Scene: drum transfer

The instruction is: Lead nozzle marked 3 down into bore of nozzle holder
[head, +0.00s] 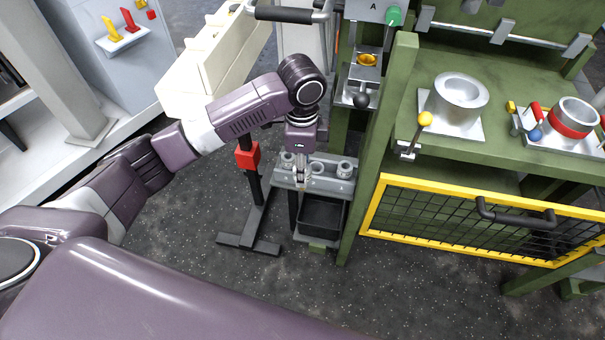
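My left gripper (301,172) points down at a small grey rack (322,183) in the middle of the head view. Its fingertips are at the rack's top, between a round metal piece at the left (287,159) and a larger one at the right (344,169). The fingers are too small to tell whether they hold anything. No number 3 is readable on any piece. A brass-coloured ring (367,59) sits in a grey fixture below the letter A; I cannot tell whether this or the rack is the nozzle holder. My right gripper is out of view.
A black bin (322,215) is under the rack. A black stand with a red block (247,156) is close at its left. A green bench (440,140) with metal cylinders and a yellow-framed mesh gate (470,220) is at the right. The floor in front is clear.

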